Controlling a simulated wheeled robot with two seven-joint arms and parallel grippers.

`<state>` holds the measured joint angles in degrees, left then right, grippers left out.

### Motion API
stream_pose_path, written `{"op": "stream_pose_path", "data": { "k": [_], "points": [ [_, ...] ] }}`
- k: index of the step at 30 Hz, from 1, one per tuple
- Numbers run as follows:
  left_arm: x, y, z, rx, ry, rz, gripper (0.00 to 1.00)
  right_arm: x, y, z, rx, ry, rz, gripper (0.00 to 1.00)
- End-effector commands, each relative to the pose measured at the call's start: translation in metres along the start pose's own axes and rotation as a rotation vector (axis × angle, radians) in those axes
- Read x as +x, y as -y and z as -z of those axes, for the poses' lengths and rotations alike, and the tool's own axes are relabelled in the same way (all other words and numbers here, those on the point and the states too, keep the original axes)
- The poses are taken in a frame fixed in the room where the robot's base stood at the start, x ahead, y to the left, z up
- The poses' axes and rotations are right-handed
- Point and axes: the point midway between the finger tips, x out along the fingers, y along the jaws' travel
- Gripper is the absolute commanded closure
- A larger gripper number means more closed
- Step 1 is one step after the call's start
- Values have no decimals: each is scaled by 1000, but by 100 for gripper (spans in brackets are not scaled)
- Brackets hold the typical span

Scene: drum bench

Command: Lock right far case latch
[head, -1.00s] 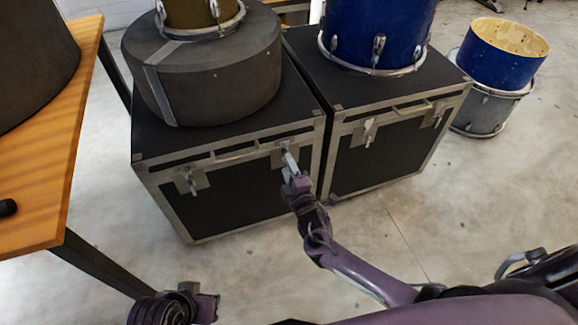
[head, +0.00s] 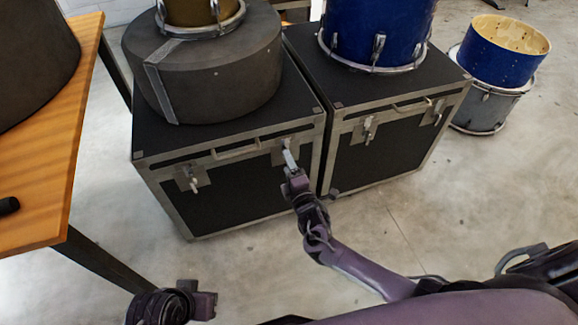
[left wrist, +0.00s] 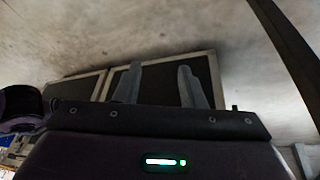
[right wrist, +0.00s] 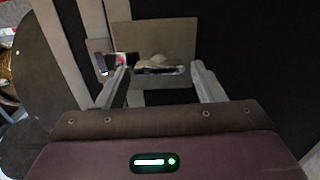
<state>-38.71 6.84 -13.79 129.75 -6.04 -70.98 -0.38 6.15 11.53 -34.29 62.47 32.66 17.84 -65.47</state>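Two black flight cases with metal edges stand side by side on the floor, the left case (head: 240,195) and the right case (head: 385,155). The left case has a left latch (head: 190,179) and a right latch (right wrist: 156,66) on its front. The right case also has two front latches, one at its left (head: 368,130) and one at its right (head: 437,113). My right gripper (head: 290,160) is at the left case's right latch, covering part of it. In the right wrist view its fingers are apart, with the latch between them. My left gripper (left wrist: 158,85) is open and empty, away from the cases.
A grey round drum case (head: 220,85) sits on the left case and a blue drum (head: 375,35) on the right one. A wooden table (head: 60,160) stands at the left. More drums (head: 503,47) stand at the right. The floor in front is clear.

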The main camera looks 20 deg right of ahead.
Motion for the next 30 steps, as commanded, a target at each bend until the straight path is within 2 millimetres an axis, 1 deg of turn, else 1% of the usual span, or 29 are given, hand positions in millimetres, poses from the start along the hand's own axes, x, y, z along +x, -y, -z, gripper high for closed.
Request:
{"op": "stream_pose_path", "data": {
  "k": [1, 2, 11, 14, 16, 20, 24, 27, 30],
  "points": [
    [0, 0, 0, 0, 0, 0, 64, 0, 0, 0, 0, 0, 0, 31],
    [0, 0, 0, 0, 0, 0, 64, 0, 0, 0, 1, 0, 0, 29],
    [-1, 0, 0, 0, 0, 0, 64, -2, 0, 0, 2, 0, 0, 29],
    [-4, 1, 0, -3, 11, 2, 64, -13, 0, 0, 1, 0, 2, 29],
    [-8, 2, -3, -8, 33, 5, 64, -24, -1, 0, 1, -1, 2, 29],
    [-11, 13, -5, -25, 74, 25, 64, -48, -1, 0, 2, 0, 3, 29],
    [-13, 16, -9, -32, 104, 30, 64, -67, -1, 0, 1, -1, 1, 29],
    [-14, 16, -12, -36, 123, 31, 64, -75, 0, 0, 1, 0, 1, 29],
    [-13, 17, -14, -38, 130, 31, 64, -78, 0, 0, 1, 0, 0, 29]
  ]
}}
